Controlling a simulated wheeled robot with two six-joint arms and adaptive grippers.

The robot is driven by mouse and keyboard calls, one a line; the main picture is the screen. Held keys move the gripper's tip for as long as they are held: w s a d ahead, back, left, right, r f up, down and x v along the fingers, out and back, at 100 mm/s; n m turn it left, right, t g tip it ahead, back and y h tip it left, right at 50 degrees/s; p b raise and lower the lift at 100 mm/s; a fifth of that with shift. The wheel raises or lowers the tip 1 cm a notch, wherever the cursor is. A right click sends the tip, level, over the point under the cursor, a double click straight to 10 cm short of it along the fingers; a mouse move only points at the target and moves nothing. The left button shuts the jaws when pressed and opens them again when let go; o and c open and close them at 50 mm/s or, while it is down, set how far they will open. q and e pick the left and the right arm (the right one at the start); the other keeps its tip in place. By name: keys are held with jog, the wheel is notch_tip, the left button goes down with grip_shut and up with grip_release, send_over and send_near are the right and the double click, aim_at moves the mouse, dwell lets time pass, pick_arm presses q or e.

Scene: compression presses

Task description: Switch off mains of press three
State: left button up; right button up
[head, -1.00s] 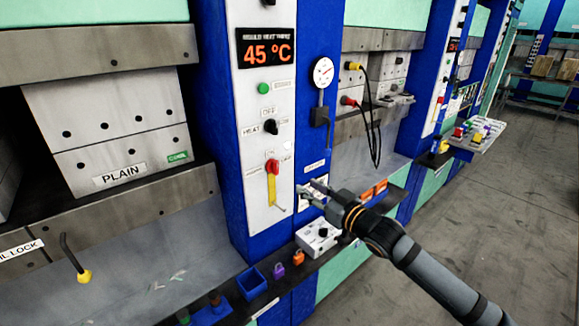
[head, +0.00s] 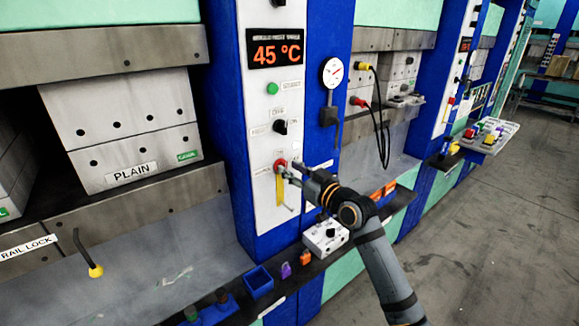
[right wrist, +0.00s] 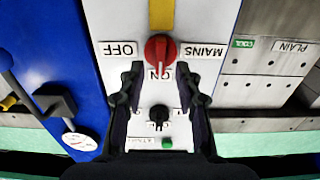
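The red mains knob (head: 280,164) sits on the white control panel (head: 262,203) of the blue press column. In the right wrist view the red knob (right wrist: 160,47) is in front of my right gripper (right wrist: 158,70), with its pale mark towards the ON label (right wrist: 160,73). The MAINS label (right wrist: 204,51) and OFF label (right wrist: 119,48) flank it. The right gripper (head: 290,172) is open, its fingers spread on either side just short of the knob; contact cannot be told. No press number is readable. My left gripper is out of view.
A yellow strip (head: 279,190) hangs below the knob. The black heat selector (head: 280,127), green button (head: 272,88) and 45 °C display (head: 275,47) are above it. A grey control box (head: 326,236), padlocks and a blue bin (head: 258,281) stand on the ledge below.

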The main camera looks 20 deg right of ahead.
jog(key=shift+x, duration=0.8)
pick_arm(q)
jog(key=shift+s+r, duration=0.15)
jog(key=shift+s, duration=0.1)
pick_arm(e)
grip_shut()
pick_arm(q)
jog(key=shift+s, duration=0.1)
